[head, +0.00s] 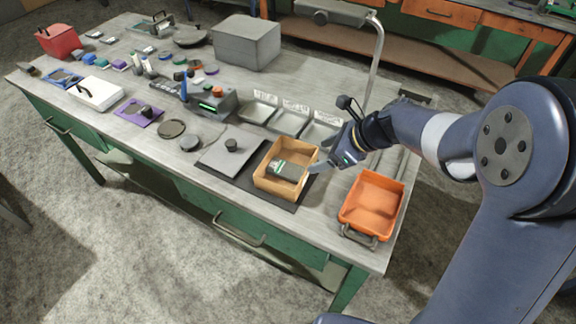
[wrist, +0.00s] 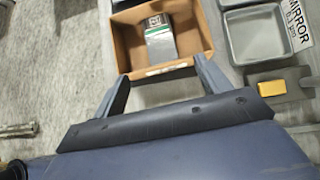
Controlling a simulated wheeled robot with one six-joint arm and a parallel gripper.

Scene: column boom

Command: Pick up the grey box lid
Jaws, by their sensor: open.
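The grey box lid (head: 226,155) is a flat grey plate with a dark round knob on top. It lies on the workbench just left of the open tan box (head: 259,183), partly over a dark mat. In the wrist view I cannot clearly make out the lid. My gripper (head: 320,167) is open and empty at the right side of the tan box, apart from the lid. In the wrist view my gripper (wrist: 161,70) has its two fingers spread at the near wall of the box (wrist: 122,45). A dark packet with a green-and-white label (head: 286,170) lies inside the box.
An orange tray (head: 371,204) stands right of the box. Grey labelled bins (head: 288,122) sit behind it, with a lamp post (head: 374,65) near them. Small discs (head: 190,144) and a device (head: 210,103) lie left and behind the lid. A large grey block (head: 246,43) stands further back.

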